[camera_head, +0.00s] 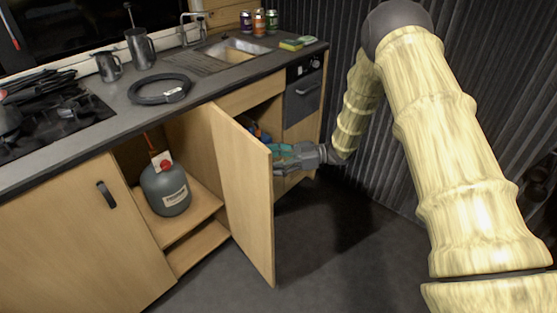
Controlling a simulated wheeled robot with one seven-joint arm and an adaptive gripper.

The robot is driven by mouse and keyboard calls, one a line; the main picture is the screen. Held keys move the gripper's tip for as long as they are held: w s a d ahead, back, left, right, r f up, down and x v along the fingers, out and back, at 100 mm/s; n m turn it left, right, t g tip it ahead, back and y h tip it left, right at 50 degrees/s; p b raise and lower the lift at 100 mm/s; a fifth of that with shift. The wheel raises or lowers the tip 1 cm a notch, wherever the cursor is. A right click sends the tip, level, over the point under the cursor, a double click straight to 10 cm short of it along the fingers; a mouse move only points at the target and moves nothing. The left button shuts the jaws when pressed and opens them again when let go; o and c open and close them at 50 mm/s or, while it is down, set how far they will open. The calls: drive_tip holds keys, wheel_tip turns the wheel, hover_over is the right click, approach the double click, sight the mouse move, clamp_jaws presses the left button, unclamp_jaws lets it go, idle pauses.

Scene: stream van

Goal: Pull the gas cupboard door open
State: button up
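The gas cupboard door (246,188) is a light wood panel that stands swung out from the counter front. The open cupboard to its left shows a grey gas bottle (167,190) with a red knob, standing on a wooden shelf. My gripper (279,158) is at the right face of the door, near its outer upper edge. The door hides part of the gripper. I cannot tell whether its fingers are open or shut, or whether they touch the door or a handle.
A closed cupboard door (75,238) with a dark handle is at the left. An oven (302,95) is at the right. The dark floor (345,265) in front is clear.

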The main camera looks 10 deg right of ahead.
drive_tip(key=shift+w+d+y, duration=0.1)
drive_tip(key=shift+d+y, duration=0.2)
drive_tip(key=shift+d, duration=1.2)
drive_tip(key=c, duration=0.4)
drive_tip(key=d, duration=0.7)
drive_tip(key=s+d, duration=0.1)
drive_tip(key=d, duration=0.3)
drive_tip(key=shift+c, duration=0.2)
